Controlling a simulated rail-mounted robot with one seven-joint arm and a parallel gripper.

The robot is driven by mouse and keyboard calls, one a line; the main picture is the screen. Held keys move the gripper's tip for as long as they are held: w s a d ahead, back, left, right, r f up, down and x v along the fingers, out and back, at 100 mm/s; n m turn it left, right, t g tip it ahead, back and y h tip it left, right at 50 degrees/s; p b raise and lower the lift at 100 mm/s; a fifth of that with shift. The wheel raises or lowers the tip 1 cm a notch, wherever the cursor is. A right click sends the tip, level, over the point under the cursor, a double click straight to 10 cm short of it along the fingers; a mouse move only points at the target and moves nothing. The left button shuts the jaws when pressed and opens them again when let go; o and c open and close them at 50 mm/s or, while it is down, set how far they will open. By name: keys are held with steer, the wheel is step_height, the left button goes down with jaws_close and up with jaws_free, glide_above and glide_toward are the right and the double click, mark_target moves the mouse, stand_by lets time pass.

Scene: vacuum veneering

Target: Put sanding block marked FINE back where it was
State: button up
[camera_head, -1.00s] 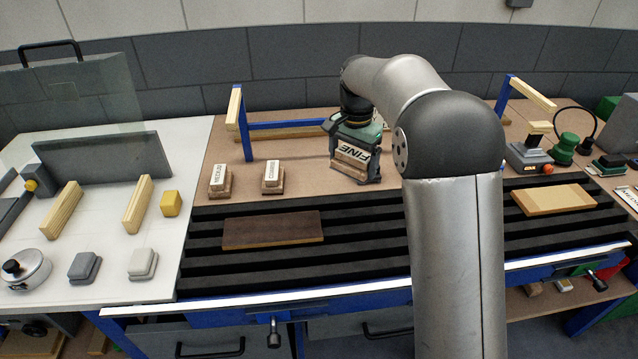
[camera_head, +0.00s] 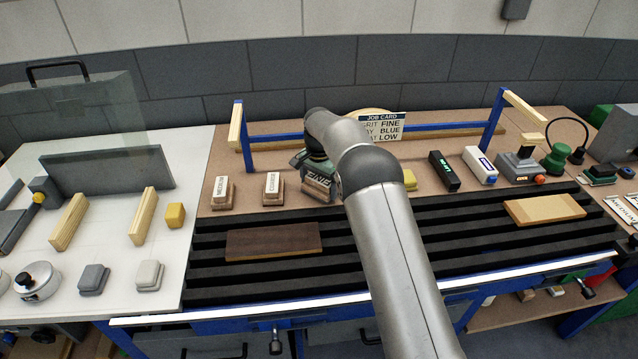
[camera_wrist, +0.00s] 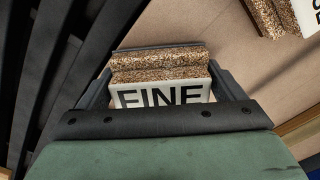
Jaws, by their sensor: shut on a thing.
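The sanding block marked FINE (camera_head: 317,190) is in my gripper (camera_head: 316,184), to the right of the blocks marked MEDIUM (camera_head: 222,193) and COARSE (camera_head: 272,189). The wrist view shows the FINE block (camera_wrist: 160,80) between both fingers, its white label towards my gripper and its brown gritty side outward. The block is at or close above the brown board surface; I cannot tell whether it touches. My forearm hides part of the area to its right.
A slatted black bed (camera_head: 370,245) with a dark veneer board (camera_head: 273,241) lies in front. A blue frame (camera_head: 280,134) and a job card (camera_head: 383,127) stand behind. A yellow block (camera_head: 409,180) and a black box (camera_head: 444,171) sit to the right.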

mark_target(319, 180)
steer(key=shift+f, duration=0.25)
steer(key=shift+f, duration=0.1)
steer(key=o, duration=0.8)
steer(key=shift+o, duration=0.2)
step_height(319, 180, up, 12)
steer(key=shift+r+b, duration=0.15)
steer(key=shift+b, duration=0.55)
steer(key=s+d+r+n, duration=0.1)
steer(key=s+d+r, duration=0.3)
steer(key=s+d, duration=0.35)
steer(key=s+d+r+n, duration=0.2)
steer(key=s+d+r, duration=0.3)
steer(key=s, duration=0.4)
steer(key=s+d+f+n, duration=0.1)
steer(key=s+d+f, duration=0.1)
steer(key=s, duration=0.7)
steer(key=s+d+f+n, duration=0.1)
steer(key=s+d+f, duration=0.2)
steer(key=s, duration=0.6)
steer(key=s+d+f+n, duration=0.1)
steer(key=s+d+f, duration=0.1)
steer(key=s, duration=0.7)
steer(key=shift+s+d+f+n+t, duration=0.3)
steer(key=shift+d+f, duration=0.1)
steer(key=shift+f, duration=0.2)
